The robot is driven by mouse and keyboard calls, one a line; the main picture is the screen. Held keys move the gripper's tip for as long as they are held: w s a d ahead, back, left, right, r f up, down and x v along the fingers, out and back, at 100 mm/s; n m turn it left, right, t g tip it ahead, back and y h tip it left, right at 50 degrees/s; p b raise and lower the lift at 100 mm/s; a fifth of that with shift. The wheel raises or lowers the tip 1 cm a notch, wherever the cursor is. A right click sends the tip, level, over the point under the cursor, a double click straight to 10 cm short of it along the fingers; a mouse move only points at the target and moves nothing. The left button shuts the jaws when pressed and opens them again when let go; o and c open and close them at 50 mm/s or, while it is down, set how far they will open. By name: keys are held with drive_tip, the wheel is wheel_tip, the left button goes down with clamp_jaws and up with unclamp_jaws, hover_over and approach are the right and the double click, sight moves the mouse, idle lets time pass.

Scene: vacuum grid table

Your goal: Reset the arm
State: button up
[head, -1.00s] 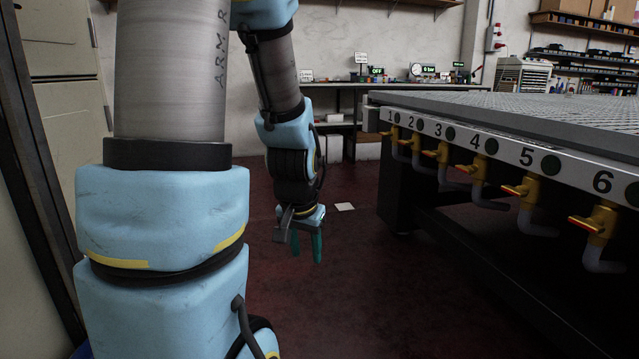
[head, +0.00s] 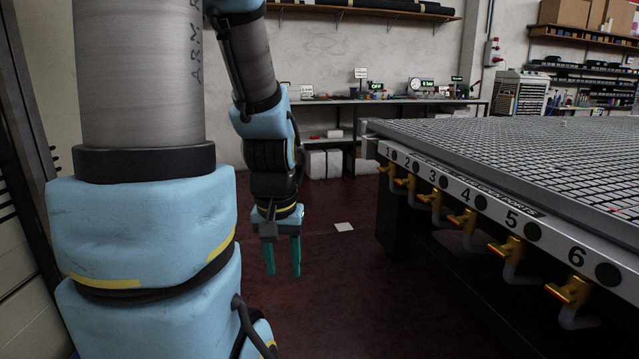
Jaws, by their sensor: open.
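My gripper (head: 283,262) hangs at the end of my arm, left of the middle of the head view. Its two green fingers point straight down and stand apart, with nothing between them. It is over the dark red floor, left of the vacuum grid table (head: 530,150) and clear of it. My arm comes down from the top of the view with its elbow out of frame.
The table's front rail carries numbered yellow valves (head: 508,250) that stick out toward me. A workbench (head: 340,103) with gauges stands at the back wall.

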wheel_tip(320, 180, up, 15)
drive_tip(key=p, duration=1.2)
drive_tip(key=shift+p, duration=0.4)
drive_tip(key=shift+c, duration=0.3)
